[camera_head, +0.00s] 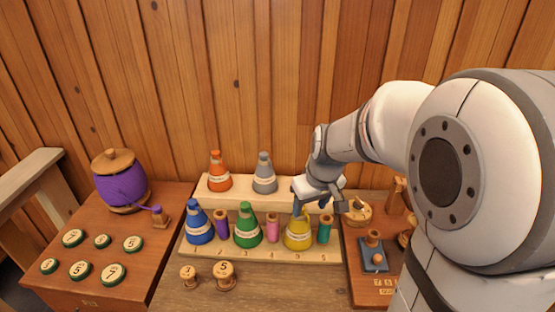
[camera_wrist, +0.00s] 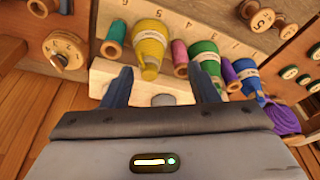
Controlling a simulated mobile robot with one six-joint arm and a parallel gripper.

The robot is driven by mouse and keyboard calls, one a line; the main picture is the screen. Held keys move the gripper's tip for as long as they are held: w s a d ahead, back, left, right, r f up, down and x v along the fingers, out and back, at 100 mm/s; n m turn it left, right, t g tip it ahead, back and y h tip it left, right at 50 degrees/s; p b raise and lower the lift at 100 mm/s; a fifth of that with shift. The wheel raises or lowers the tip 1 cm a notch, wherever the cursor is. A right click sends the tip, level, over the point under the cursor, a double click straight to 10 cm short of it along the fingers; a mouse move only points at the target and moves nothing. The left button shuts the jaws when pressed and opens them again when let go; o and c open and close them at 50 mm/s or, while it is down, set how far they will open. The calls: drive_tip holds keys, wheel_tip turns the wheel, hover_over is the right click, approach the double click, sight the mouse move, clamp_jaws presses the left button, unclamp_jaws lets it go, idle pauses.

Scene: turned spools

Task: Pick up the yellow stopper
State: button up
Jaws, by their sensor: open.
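The yellow stopper (camera_head: 298,232) is a cone with a pale label band, standing upright in the front row of the wooden rack. In the wrist view the yellow stopper (camera_wrist: 150,42) shows at the top, its narrow end between the two fingertips in the picture. My gripper (camera_head: 311,208) is above and just behind it in the head view, partly overlapping its top. In the wrist view my gripper (camera_wrist: 161,75) has its fingers wide apart with nothing held. I cannot tell whether a finger touches the stopper.
A pink spool (camera_head: 272,228) and a teal spool (camera_head: 324,229) stand close on either side. Green (camera_head: 247,226) and blue (camera_head: 199,223) cones share the row. Orange (camera_head: 219,173) and grey (camera_head: 264,174) cones stand on the raised step behind. Two wooden knobs lie in front.

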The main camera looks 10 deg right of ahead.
drive_tip(key=w+f+n+p, duration=0.1)
drive_tip(key=w+f+p, duration=0.1)
drive_tip(key=w, duration=0.5)
drive_tip(key=shift+w+d+p+x, duration=0.15)
drive_tip(key=shift+p+x, duration=0.25)
drive_tip(key=shift+x, duration=1.45)
drive_tip(key=shift+w+d+p+x, duration=0.1)
drive_tip(key=shift+p+x, duration=0.3)
drive_tip(key=shift+x, duration=1.5)
drive_tip(key=shift+r, duration=0.1)
drive_tip(key=shift+c, duration=0.2)
drive_tip(key=c, duration=1)
